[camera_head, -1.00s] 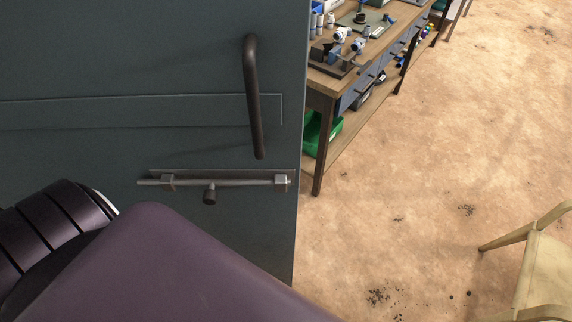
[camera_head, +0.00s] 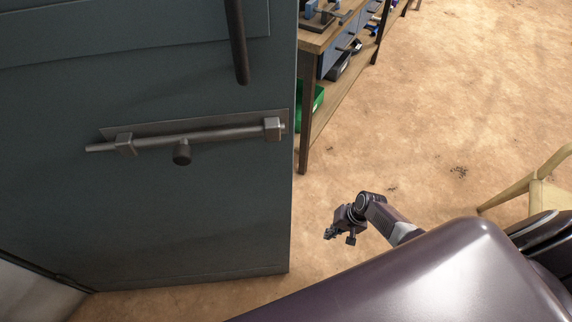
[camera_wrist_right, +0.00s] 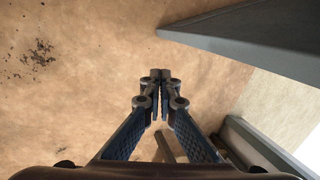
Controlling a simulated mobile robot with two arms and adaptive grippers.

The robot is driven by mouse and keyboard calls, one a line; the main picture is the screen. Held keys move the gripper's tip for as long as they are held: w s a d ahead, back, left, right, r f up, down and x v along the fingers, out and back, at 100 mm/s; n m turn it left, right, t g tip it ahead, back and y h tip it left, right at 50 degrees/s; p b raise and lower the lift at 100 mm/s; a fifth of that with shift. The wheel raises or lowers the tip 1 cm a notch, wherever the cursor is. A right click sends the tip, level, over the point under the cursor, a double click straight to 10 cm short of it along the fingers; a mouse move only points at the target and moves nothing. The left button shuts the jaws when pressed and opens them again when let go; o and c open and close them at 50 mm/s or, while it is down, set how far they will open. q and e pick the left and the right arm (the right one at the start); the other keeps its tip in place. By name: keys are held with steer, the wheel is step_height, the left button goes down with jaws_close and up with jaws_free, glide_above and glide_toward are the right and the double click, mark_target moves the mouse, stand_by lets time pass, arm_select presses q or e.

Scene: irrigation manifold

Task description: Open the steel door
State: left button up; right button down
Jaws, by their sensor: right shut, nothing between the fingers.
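The steel door (camera_head: 150,220) is a dark blue-grey panel filling the left of the head view, its free edge facing right. A dark bar handle (camera_head: 237,40) runs upright near that edge. Below it is a slide bolt (camera_head: 200,136) with a round knob (camera_head: 182,154). Its bar ends just past the right bracket, short of the door's edge. My right gripper (camera_head: 338,235) is right of the door's edge, low over the floor, touching nothing. In the wrist view the gripper (camera_wrist_right: 160,77) is shut and empty, with the door (camera_wrist_right: 250,35) at upper right. My left gripper is out of view.
A wooden workbench (camera_head: 318,42) with drawers stands behind the door's free edge, with a green bin (camera_head: 318,97) beneath. A pale wooden chair (camera_head: 540,180) is at the right. The sandy floor between them is free.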

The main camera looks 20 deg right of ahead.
steer(key=w+a+r+m+t+y+b, duration=0.1)
steer(key=w+a+r+t+y+b, duration=0.15)
steer(key=w+r+y+b, duration=0.9)
step_height(320, 180, up, 34)
steer(key=d+n+g+y+b, duration=0.25)
steer(key=n+g+b, duration=0.25)
steer(key=n+b, duration=0.4)
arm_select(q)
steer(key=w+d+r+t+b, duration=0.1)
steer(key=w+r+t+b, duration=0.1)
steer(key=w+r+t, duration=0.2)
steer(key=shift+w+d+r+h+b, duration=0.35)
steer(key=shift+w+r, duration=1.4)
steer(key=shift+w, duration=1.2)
arm_select(e)
steer(key=s+a+m, duration=0.1)
steer(key=s+a, duration=0.2)
steer(key=a, duration=0.8)
steer(key=shift+a+y, duration=0.3)
steer(key=shift+a, duration=0.05)
steer(key=shift+t, duration=0.25)
